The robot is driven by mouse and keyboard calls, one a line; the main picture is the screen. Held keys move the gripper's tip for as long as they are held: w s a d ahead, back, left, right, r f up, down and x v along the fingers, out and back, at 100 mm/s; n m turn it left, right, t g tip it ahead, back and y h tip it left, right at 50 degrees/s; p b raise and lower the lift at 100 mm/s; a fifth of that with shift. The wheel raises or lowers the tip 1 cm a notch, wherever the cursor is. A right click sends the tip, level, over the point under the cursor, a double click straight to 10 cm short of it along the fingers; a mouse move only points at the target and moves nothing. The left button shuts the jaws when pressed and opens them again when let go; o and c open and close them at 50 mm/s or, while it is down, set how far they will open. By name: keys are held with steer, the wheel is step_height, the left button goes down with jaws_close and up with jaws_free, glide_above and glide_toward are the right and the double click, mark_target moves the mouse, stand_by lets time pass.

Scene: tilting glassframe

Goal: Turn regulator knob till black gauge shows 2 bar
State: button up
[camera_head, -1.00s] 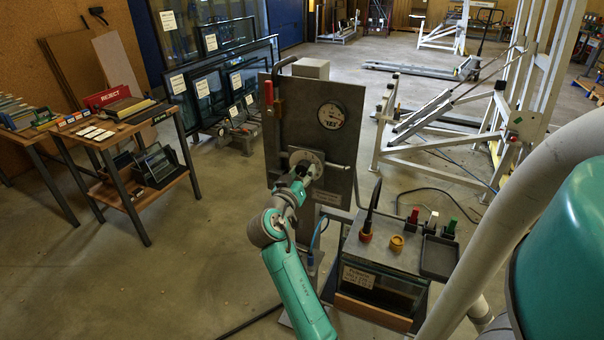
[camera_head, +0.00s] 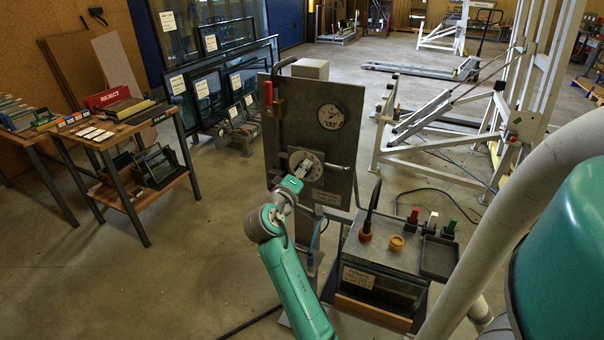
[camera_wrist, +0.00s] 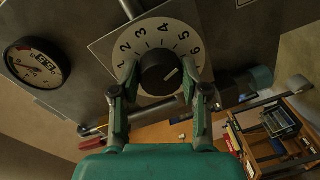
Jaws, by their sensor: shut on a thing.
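The regulator knob (camera_wrist: 158,74) is black and round, with a pale mark on its face pointing to the upper right, roughly towards the 6. It sits on a white numbered dial (camera_wrist: 181,34), which also shows in the head view (camera_head: 317,167). My gripper (camera_wrist: 158,95) has one finger on each side of the knob and is shut on it. In the head view my gripper (camera_head: 299,174) reaches the dial from below left. The round gauge (camera_wrist: 37,63) has a pale face and dark rim; in the head view it (camera_head: 331,116) is above the dial. Its reading is too small to tell.
The grey upright panel (camera_head: 345,150) carries the gauge and dial. A red-handled valve (camera_head: 268,93) is at its left edge. A bench with a black tray (camera_head: 439,257) stands to the lower right.

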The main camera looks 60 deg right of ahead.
steer(key=n, duration=0.6)
steer(key=n+g, duration=0.1)
steer(key=n, duration=1.1)
steer(key=shift+w+r+g, duration=0.15)
steer(key=shift+w+g, duration=0.1)
steer(key=shift+g, duration=0.15)
stand_by(0.3)
steer(key=o, duration=1.2)
steer(key=shift+c, duration=0.2)
